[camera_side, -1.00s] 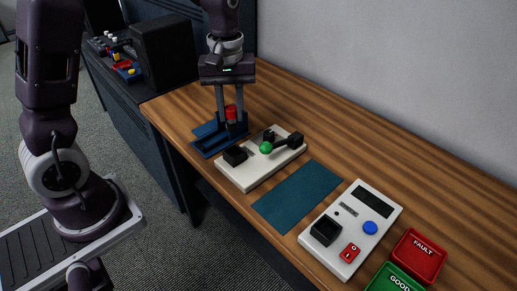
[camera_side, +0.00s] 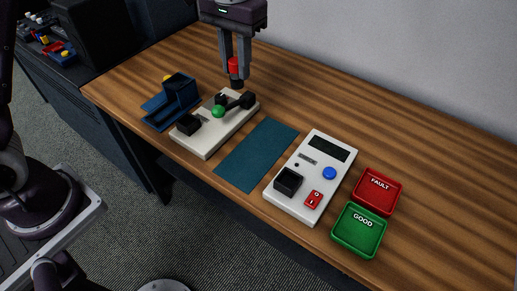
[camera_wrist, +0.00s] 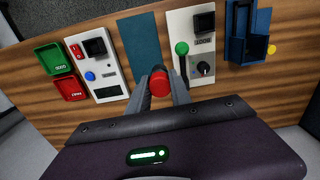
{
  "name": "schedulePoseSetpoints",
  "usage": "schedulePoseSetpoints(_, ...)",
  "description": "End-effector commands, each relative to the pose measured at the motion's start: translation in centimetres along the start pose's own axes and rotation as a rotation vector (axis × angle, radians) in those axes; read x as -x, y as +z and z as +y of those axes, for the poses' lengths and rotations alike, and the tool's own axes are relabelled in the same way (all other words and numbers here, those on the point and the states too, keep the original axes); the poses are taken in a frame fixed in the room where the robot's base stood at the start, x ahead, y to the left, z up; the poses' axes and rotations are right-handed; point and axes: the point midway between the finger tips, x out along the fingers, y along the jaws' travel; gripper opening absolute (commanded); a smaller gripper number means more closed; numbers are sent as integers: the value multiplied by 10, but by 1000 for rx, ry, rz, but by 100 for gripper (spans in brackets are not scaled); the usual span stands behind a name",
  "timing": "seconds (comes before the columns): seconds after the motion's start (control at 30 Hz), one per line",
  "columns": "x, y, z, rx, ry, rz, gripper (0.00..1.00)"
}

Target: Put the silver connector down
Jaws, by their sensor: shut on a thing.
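My gripper (camera_side: 236,70) is shut on a red connector (camera_side: 233,65) with a black lower end, held upright in the air above the table, behind the lever fixture (camera_side: 205,138). In the wrist view the red connector (camera_wrist: 160,84) sits between the fingertips of my gripper (camera_wrist: 162,88). No silver part can be made out on it. A blue holder (camera_side: 172,102) stands to the left, with a yellow piece (camera_side: 167,78) showing at its back. The fixture is white, with black blocks and a green-knobbed lever (camera_side: 218,111).
A teal mat (camera_side: 257,153) lies bare beside the fixture. A white tester (camera_side: 322,170) has a black socket (camera_side: 288,181), blue button and red switch. The red FAULT tray (camera_side: 378,191) and green GOOD tray (camera_side: 359,230) look empty. The table behind is clear.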

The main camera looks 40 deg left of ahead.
Motion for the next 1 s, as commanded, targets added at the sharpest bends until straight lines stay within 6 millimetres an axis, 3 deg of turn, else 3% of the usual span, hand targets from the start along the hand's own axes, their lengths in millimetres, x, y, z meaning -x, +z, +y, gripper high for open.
schedulePoseSetpoints(0.1,-1,-3,24,-134,2,0,0)
schedulePoseSetpoints(0.3,-5,-4,53,-305,4,-3,0)
schedulePoseSetpoints(0.77,-84,-4,51,-294,4,-3,0)
schedulePoseSetpoints(1.0,-138,-3,51,-293,4,-3,0)
